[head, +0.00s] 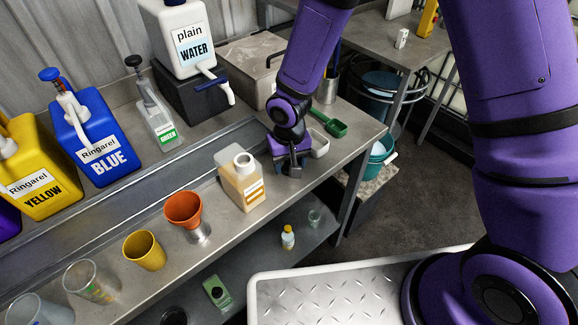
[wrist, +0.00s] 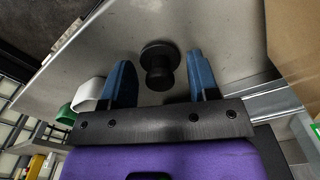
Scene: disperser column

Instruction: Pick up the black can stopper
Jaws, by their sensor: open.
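The black can stopper (wrist: 159,58) stands on the grey metal bench top in the wrist view, with a wide round flange and a narrower knob facing the camera. My gripper (wrist: 159,72) is open, with one blue finger on each side of the stopper and a visible gap to both. It holds nothing. In the head view my gripper (head: 291,166) points down at the bench near its right end, and it largely hides the stopper there. A tan can (head: 241,183) with an orange label stands to its left.
A white scoop (head: 319,144) and a green scoop (head: 329,122) lie close to my gripper on the right. A water container (head: 190,40) with a spout stands behind.

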